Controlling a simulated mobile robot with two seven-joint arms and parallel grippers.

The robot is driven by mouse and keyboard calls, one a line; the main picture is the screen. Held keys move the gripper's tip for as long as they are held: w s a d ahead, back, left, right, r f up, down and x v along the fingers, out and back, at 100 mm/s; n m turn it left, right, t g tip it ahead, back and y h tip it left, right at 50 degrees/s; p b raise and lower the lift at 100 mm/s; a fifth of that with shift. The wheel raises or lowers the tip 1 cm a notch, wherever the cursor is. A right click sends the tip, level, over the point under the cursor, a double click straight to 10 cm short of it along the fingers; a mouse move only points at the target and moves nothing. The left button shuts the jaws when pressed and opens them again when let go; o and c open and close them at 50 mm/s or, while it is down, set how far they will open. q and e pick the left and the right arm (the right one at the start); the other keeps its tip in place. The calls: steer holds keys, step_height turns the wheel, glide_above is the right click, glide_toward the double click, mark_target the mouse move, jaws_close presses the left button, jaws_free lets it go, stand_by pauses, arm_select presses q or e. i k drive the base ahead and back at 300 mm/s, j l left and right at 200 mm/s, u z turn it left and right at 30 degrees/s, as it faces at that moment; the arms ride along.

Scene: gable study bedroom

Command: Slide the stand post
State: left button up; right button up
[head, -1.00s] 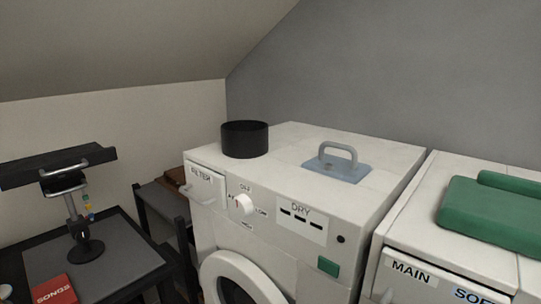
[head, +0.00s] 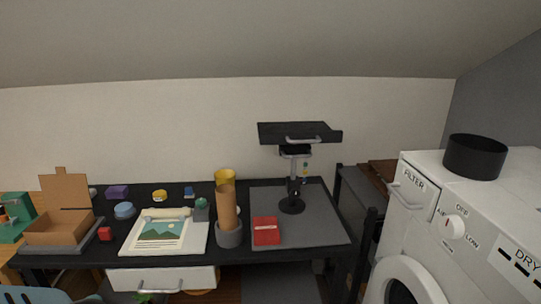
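The stand stands on a grey mat (head: 326,232) at the right end of the black desk. Its grey post (head: 293,166) rises upright from a round black base (head: 291,205). A black tilted top plate (head: 299,132) with a silver handle (head: 303,140) sits on the post. A dark clamp or knob shows low on the post, with small coloured bits beside it. Neither of my grippers is in view.
A red book (head: 266,231) lies left of the stand base. A grey pot (head: 229,234) with tall rolls, a picture sheet (head: 160,232) and an open cardboard box (head: 62,224) are further left. The white dryer (head: 455,215) stands right of the desk, carrying a black cylinder (head: 475,157).

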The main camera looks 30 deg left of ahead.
mark_target(293, 151)
steer(key=u, duration=0.85)
